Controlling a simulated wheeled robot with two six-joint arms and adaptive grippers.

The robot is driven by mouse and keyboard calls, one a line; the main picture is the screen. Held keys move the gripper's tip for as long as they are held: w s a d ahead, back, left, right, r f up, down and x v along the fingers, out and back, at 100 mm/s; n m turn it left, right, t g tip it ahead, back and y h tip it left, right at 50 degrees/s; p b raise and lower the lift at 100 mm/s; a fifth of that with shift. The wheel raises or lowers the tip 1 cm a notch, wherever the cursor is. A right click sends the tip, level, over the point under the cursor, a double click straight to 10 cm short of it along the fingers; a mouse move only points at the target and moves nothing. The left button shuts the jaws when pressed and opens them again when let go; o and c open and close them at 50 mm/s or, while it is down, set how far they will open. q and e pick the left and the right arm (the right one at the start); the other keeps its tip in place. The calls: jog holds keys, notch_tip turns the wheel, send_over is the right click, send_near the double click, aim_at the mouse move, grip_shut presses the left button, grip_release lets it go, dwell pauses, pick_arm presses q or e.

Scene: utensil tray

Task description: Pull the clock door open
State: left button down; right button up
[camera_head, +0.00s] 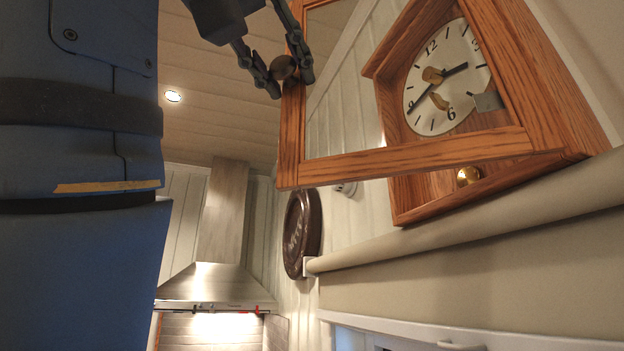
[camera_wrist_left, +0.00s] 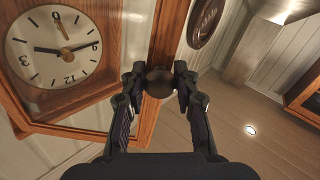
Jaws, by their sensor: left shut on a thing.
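The wooden wall clock (camera_head: 585,120) has a white face (camera_head: 447,80) with black numbers. Its glazed wooden door (camera_head: 420,150) stands open, swung away from the case toward the left in the head view. A round brass knob (camera_head: 283,68) sits on the door's left stile. My left gripper (camera_head: 287,78) is shut on the knob, with a finger on either side. The left wrist view also shows the knob (camera_wrist_left: 159,82) between the fingertips, the door stile behind it, and the clock face (camera_wrist_left: 55,48) at the left. My right gripper is not in view.
A beige rolled blind (camera_head: 480,225) runs along the wall just below the clock. A dark round plaque (camera_head: 300,232) hangs on the wall to the left. A steel range hood (camera_head: 215,275) stands farther back. Open air lies left of the door.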

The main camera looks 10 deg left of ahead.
pick_arm(q)
jog(key=shift+s, duration=0.15)
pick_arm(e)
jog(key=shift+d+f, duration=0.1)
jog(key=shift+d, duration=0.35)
pick_arm(q)
jog(key=c, duration=1)
grip_release()
